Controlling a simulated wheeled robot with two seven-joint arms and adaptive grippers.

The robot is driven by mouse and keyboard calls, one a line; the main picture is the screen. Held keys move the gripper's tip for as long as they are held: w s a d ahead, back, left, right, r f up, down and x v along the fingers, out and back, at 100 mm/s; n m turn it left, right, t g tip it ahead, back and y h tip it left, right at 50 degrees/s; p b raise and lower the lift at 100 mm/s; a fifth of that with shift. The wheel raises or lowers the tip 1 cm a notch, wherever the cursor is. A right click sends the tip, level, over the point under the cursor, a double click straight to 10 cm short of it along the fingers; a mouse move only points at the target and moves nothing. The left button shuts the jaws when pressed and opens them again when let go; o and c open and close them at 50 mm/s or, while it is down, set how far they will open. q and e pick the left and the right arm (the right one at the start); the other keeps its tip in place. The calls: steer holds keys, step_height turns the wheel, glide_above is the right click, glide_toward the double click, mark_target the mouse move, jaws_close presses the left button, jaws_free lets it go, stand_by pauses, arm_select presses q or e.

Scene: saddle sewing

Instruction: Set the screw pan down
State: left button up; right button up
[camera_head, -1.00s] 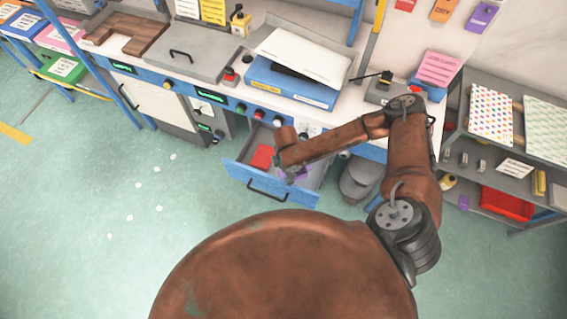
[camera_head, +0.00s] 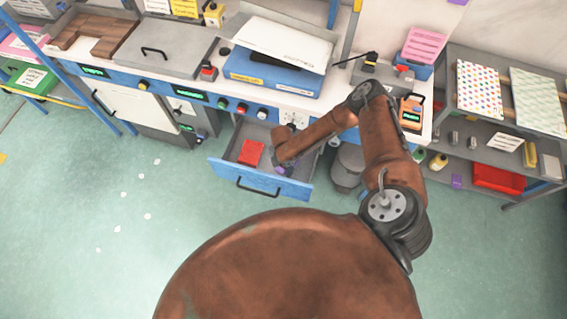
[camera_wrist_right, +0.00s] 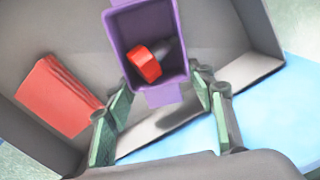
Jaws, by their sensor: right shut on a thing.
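The screw pan is a small purple open box (camera_wrist_right: 145,40) at the top of the right wrist view. A part with a red head and grey shank (camera_wrist_right: 147,62) lies in it. My right gripper (camera_wrist_right: 162,92) is shut on the pan's near purple tab. The pan is over or in the open blue-fronted drawer (camera_head: 293,188); I cannot tell whether it touches the floor. In the head view my right gripper (camera_head: 282,165) reaches down into the drawer's right part, and only a sliver of purple shows. My left gripper is not in view.
A red box (camera_head: 250,152) lies in the drawer's left part and shows left of the pan in the wrist view (camera_wrist_right: 60,95). The workbench (camera_head: 215,72) stands above the drawer, with a blue box (camera_head: 268,82) on it. A grey bin (camera_head: 347,168) stands right of the drawer.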

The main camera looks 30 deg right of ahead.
step_height(320, 180, down, 2)
steer(key=shift+w+d+f+b, duration=0.1)
steer(key=shift+w+d+b, duration=0.5)
steer(key=shift+w+d, duration=0.8)
steer(key=shift+s+d+f, duration=0.1)
steer(key=shift+f, duration=0.45)
steer(key=o, duration=1.5)
steer(key=shift+f, duration=0.15)
step_height(320, 180, up, 8)
steer(key=shift+f+p, duration=0.1)
steer(key=shift+p, duration=0.7)
steer(key=shift+s, duration=0.1)
